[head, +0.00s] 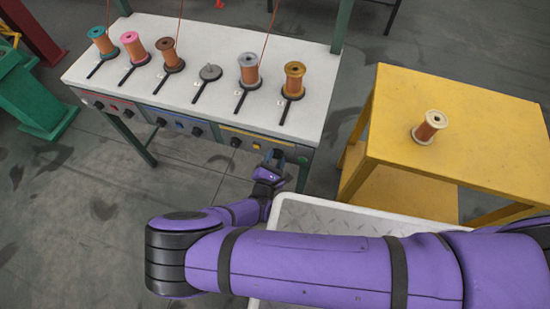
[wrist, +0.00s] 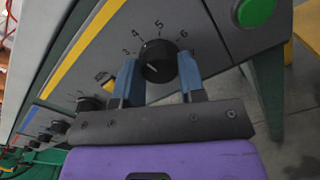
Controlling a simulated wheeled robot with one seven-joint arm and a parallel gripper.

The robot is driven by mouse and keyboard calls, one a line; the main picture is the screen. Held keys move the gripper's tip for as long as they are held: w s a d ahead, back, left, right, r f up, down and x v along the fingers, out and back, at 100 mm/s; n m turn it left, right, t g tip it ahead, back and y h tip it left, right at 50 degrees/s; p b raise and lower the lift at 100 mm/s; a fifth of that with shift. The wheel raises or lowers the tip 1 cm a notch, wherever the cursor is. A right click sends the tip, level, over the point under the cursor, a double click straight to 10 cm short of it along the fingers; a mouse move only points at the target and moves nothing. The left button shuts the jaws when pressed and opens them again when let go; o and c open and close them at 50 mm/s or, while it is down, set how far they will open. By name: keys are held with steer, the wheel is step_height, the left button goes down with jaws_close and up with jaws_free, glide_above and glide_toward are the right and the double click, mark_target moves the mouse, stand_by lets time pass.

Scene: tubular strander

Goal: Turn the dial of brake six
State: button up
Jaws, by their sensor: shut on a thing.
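The dial of brake six (wrist: 158,60) is a round black knob at the right end of the grey front panel. Numbers from 3 to 6 are readable around it in the wrist view. My gripper (wrist: 157,66) has its two blue fingers shut on the dial's left and right sides. A small pale mark shows on the dial's face, toward the lower left.
A neighbouring black dial (head: 235,142) sits left of my gripper. A green button (wrist: 256,10) is close on the right. Several spools stand on the white tabletop (head: 215,45). A yellow table (head: 470,115) with one spool (head: 430,127) stands at right.

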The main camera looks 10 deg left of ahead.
steer(key=shift+n, duration=0.4)
steer(key=n, duration=0.4)
steer(key=shift+n, duration=0.4)
steer(key=n, duration=1.2)
steer(key=shift+s+d+n, duration=0.1)
steer(key=shift+n, duration=0.3)
steer(key=n, duration=0.5)
steer(key=shift+n, duration=0.4)
steer(key=o, duration=0.9)
